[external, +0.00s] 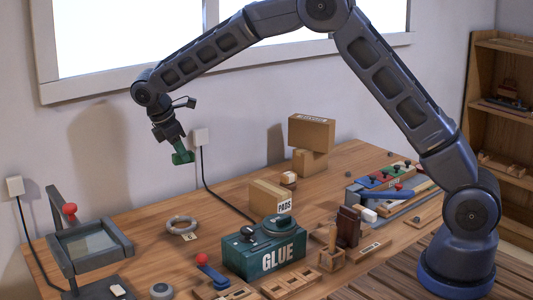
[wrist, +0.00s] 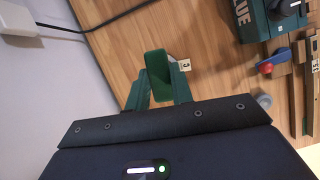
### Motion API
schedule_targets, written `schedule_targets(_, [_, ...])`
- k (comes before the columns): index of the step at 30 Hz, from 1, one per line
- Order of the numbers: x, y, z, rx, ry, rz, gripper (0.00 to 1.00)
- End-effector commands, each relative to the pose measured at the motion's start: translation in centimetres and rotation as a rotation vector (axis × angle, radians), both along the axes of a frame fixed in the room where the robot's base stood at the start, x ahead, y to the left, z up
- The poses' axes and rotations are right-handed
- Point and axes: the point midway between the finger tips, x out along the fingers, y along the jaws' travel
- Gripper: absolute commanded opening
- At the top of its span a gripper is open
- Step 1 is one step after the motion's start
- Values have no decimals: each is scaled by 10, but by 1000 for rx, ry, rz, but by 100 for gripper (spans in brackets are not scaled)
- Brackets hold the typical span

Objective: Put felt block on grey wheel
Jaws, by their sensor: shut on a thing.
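My gripper (external: 178,147) is shut on the green felt block (external: 183,158) and holds it in the air above the left part of the bench. In the wrist view the felt block (wrist: 157,68) sits between the two green fingers of my gripper (wrist: 159,88). The grey wheel (external: 170,224), a ring shape, lies flat on the bench below and apart from the block, with a small lettered tag (external: 189,237) at its front edge. In the wrist view the block hides most of the wheel; the tag (wrist: 185,65) shows beside it.
A green GLUE box (external: 262,250) stands right of the wheel, with a PADS carton (external: 268,194) behind it. A grey frame with a red knob (external: 70,210) stands at left. A black cable (external: 203,170) hangs from the wall. Bare wood surrounds the wheel.

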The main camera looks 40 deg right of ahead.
Motion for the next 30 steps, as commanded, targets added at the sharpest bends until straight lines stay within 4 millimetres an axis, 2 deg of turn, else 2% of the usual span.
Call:
schedule_targets(1, [-14,20,2,1,1,16,2])
schedule_targets(6, [-62,77,6,1,2,50,2])
schedule_targets(15, [-159,165,15,-2,2,114,2])
schedule_targets(22, [-220,206,19,-6,2,149,2])
schedule_targets(26, [-238,217,20,-7,1,157,2])
schedule_targets(30, [-244,220,12,-9,3,160,2])
